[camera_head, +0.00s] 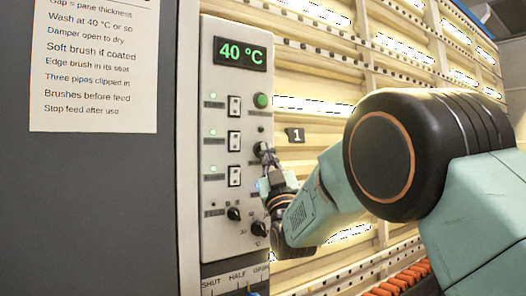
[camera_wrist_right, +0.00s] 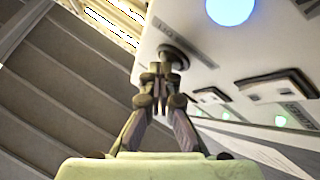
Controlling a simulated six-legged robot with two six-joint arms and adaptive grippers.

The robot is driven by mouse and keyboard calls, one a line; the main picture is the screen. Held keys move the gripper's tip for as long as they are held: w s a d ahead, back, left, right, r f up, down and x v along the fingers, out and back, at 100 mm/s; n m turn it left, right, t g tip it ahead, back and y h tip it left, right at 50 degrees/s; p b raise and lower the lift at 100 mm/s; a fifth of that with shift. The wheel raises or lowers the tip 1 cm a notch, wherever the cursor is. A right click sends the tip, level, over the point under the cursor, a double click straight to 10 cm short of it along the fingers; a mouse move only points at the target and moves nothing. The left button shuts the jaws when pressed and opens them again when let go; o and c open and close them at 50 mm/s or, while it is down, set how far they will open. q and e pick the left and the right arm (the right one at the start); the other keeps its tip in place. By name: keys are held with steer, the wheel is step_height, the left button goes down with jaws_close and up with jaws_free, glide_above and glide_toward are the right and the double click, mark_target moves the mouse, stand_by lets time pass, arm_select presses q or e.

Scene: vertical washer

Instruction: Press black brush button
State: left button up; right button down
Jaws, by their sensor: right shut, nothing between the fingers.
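The pale control panel (camera_head: 215,130) stands upright left of centre in the head view. A round black button (camera_head: 257,150) sits on its right side, below the green button (camera_head: 261,100), partly covered by my right gripper (camera_head: 266,156). In the wrist view the black button (camera_wrist_right: 174,55) shows as a dark disc on a short stem. My right gripper (camera_wrist_right: 160,72) is shut and empty, its fingertips overlapping the button's lower left edge. I cannot tell whether they touch it. My left gripper is not in view.
Three rocker switches (camera_head: 234,141) with green lights run down the panel, above black knobs (camera_head: 234,213). A green "40 °C" display (camera_head: 240,53) is at the top. A slatted, lit wall (camera_head: 310,55) lies behind my right arm. A printed notice (camera_head: 95,65) hangs left.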

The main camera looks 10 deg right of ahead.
steer(key=shift+s, duration=0.1)
steer(key=shift+s+d+b, duration=0.25)
steer(key=shift+s+b, duration=0.3)
steer(key=shift+s, duration=0.15)
steer(key=shift+s+d+b, duration=0.3)
steer(key=shift+s+b, duration=0.1)
steer(key=shift+s, duration=0.35)
steer(key=shift+s+d+b, duration=0.25)
steer(key=shift+s+b, duration=0.15)
steer(key=shift+s, duration=0.4)
steer(key=shift+s+d+b, duration=0.3)
steer(key=shift+s+b, duration=0.1)
steer(key=shift+s, duration=0.35)
